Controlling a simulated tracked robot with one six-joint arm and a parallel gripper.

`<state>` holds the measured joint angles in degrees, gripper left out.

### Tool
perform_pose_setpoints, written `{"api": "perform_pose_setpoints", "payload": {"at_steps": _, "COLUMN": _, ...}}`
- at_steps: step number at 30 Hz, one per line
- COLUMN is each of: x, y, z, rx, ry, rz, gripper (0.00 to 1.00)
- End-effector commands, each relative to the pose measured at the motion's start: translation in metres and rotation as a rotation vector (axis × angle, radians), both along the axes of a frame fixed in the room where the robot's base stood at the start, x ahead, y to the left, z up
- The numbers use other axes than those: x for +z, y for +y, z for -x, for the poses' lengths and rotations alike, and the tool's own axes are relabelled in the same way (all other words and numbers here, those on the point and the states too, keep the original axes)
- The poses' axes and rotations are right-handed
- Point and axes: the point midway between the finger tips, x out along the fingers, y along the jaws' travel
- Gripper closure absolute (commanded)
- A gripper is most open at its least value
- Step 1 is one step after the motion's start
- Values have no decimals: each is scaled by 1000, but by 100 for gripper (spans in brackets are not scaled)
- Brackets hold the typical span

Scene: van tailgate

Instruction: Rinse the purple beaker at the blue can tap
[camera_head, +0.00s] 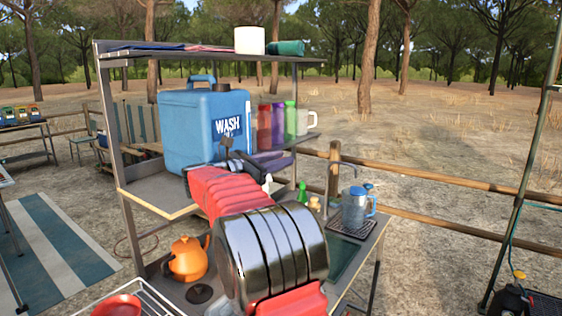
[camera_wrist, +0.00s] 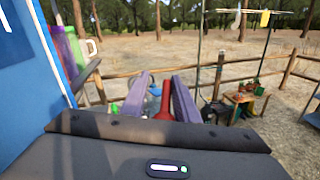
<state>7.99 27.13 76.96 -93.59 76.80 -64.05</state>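The blue can (camera_head: 185,130), marked WASH, stands on the left shelf; its blue side fills the left edge of the wrist view (camera_wrist: 22,75). A dark fitting low on its front may be its tap, but my arm is close to it and I cannot tell. A tall purple vessel (camera_head: 278,122), likely the beaker, stands right of the can between a red and a green one; purple also shows on the shelf in the wrist view (camera_wrist: 76,47). My gripper (camera_wrist: 157,98) is open, its fingers apart, in front of the can's lower right. No beaker shows clearly between them.
A white mug (camera_head: 308,122) stands at the shelf's right end. On the counter below are an orange kettle (camera_head: 188,258), a blue jug (camera_head: 355,207) on a drip grate and a green bottle (camera_head: 302,193). Open ground lies beyond the wooden fence (camera_head: 440,181).

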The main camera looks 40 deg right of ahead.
Motion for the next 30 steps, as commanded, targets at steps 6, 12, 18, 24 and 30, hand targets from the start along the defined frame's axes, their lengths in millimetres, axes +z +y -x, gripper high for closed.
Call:
{"api": "perform_pose_setpoints", "payload": {"at_steps": 6, "x": -2, "y": -1, "z": 2, "rx": -7, "ry": 2, "rz": -2, "gripper": 72}}
{"api": "perform_pose_setpoints", "payload": {"at_steps": 12, "x": -2, "y": 13, "z": 4, "rx": -8, "ry": 3, "rz": -2, "gripper": 72}}
{"api": "perform_pose_setpoints", "payload": {"at_steps": 18, "x": -2, "y": 45, "z": 6, "rx": -5, "ry": 2, "rz": -3, "gripper": 72}}
{"api": "perform_pose_setpoints", "payload": {"at_steps": 24, "x": -2, "y": 80, "z": 8, "rx": -4, "ry": 3, "rz": -1, "gripper": 72}}
{"api": "perform_pose_setpoints", "payload": {"at_steps": 30, "x": -2, "y": 113, "z": 11, "rx": -4, "ry": 1, "rz": -2, "gripper": 72}}
